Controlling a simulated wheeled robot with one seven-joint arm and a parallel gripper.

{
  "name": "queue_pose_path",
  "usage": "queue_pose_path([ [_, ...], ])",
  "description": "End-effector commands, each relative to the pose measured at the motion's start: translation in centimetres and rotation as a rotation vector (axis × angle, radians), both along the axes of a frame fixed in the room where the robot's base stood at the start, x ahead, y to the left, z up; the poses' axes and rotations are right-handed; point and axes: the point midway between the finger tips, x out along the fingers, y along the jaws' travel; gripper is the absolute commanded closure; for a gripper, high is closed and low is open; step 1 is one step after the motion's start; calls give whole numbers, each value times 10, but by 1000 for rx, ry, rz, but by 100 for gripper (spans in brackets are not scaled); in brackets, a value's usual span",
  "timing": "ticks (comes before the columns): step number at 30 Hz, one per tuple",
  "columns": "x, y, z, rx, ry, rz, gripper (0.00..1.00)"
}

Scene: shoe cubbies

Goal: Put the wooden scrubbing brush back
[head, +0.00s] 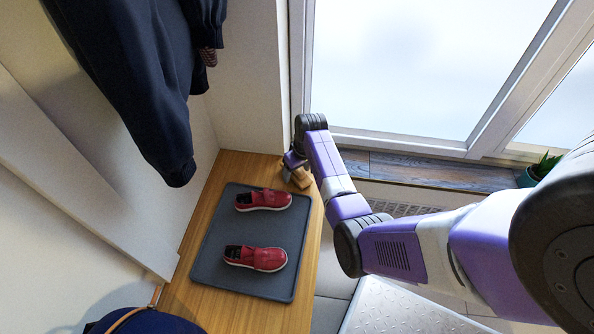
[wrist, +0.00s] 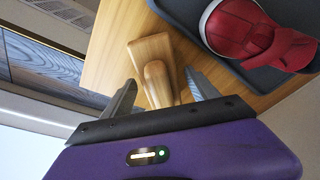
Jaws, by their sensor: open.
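The wooden scrubbing brush (head: 300,179) is at the far right corner of the wooden bench top, beside the grey tray. In the wrist view the brush (wrist: 152,48) shows as a pale wooden block with a rounded part pointing towards my gripper. My gripper (wrist: 164,86) is open, with one finger on each side of that rounded part. I cannot tell whether the fingers touch it. In the head view my gripper (head: 292,161) is over the brush and partly hides it. The brush's underside and bristles are hidden.
A dark grey tray (head: 219,270) on the bench holds two red shoes (head: 264,200) (head: 257,259). A dark coat (head: 135,70) hangs at the upper left. A window sill (head: 420,172) with a potted plant (head: 546,166) runs along the right. Bare bench (head: 190,305) shows in front.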

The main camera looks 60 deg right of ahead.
Motion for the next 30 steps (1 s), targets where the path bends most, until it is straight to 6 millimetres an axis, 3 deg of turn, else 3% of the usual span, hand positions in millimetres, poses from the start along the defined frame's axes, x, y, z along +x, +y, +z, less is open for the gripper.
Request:
queue_pose_path([
  [5,-2,0,15,-1,0,0,31],
  [15,-16,5,82,-2,-1,0,31],
  [21,-22,7,109,-1,0,0,31],
  [26,-25,9,116,-5,0,1,31],
  [30,-35,23,98,-57,-14,16,31],
])
